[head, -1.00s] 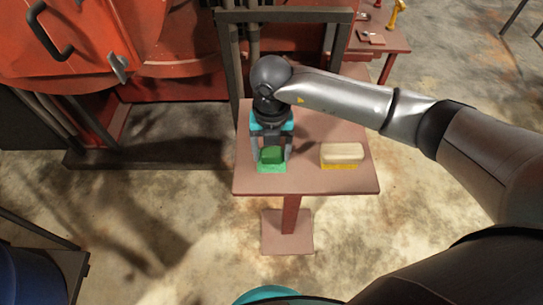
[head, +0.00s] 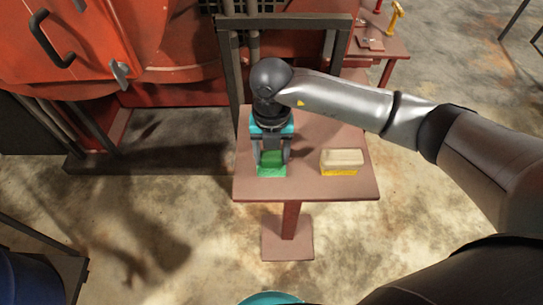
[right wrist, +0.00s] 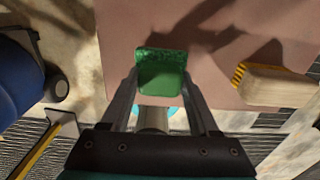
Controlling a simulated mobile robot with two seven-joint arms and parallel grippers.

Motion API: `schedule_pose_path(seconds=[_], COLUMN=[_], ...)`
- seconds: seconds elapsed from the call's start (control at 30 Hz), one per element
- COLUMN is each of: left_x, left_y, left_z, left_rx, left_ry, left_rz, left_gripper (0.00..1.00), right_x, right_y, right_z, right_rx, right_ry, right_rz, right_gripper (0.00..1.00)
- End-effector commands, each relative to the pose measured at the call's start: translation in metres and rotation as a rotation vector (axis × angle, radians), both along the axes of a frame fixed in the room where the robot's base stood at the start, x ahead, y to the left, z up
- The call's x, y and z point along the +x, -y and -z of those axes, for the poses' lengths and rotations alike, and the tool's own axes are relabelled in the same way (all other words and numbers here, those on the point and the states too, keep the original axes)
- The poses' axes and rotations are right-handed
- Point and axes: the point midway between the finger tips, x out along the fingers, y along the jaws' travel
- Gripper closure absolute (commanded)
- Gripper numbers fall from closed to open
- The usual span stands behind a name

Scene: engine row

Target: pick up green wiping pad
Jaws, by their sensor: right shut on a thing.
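The green wiping pad (head: 271,169) is at the left front of a small reddish-brown table (head: 310,189). My right gripper (head: 272,162) reaches down over it and is shut on it, one finger on each side. In the right wrist view the pad (right wrist: 161,72) sits between the fingertips of my right gripper (right wrist: 163,88). I cannot tell whether the pad still touches the tabletop. My left gripper is not in view.
A yellow-bristled brush with a pale wooden block (head: 341,161) lies to the right on the table. A dark metal frame (head: 285,22) and a red machine (head: 150,40) stand behind. Another small table (head: 385,43) with tools is at the back right.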

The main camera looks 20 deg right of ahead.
Motion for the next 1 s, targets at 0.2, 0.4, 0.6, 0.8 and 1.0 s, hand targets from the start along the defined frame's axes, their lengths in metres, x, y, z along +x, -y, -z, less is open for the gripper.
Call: schedule_pose_path(seconds=[0.2, 0.4, 0.6, 0.8, 1.0], left_x=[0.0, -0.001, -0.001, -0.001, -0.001], left_y=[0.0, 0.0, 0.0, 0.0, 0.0], left_z=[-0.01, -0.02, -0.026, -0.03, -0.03], left_rx=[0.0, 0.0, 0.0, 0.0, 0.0], left_ry=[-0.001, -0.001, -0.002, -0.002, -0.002], left_rz=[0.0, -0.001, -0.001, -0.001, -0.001], left_gripper=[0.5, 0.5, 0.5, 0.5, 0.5], right_x=[0.002, 0.002, 0.001, 0.001, 0.0], right_y=[0.0, 0.0, 0.0, 0.0, 0.0], right_z=[-0.042, -0.102, -0.153, -0.182, -0.191], right_rx=[0.0, 0.001, 0.0, -0.001, -0.001], right_ry=[0.006, 0.009, 0.006, 0.003, 0.002], right_rz=[0.0, -0.002, -0.001, 0.0, 0.001], right_gripper=[0.94, 0.94, 0.94, 0.94, 0.94])
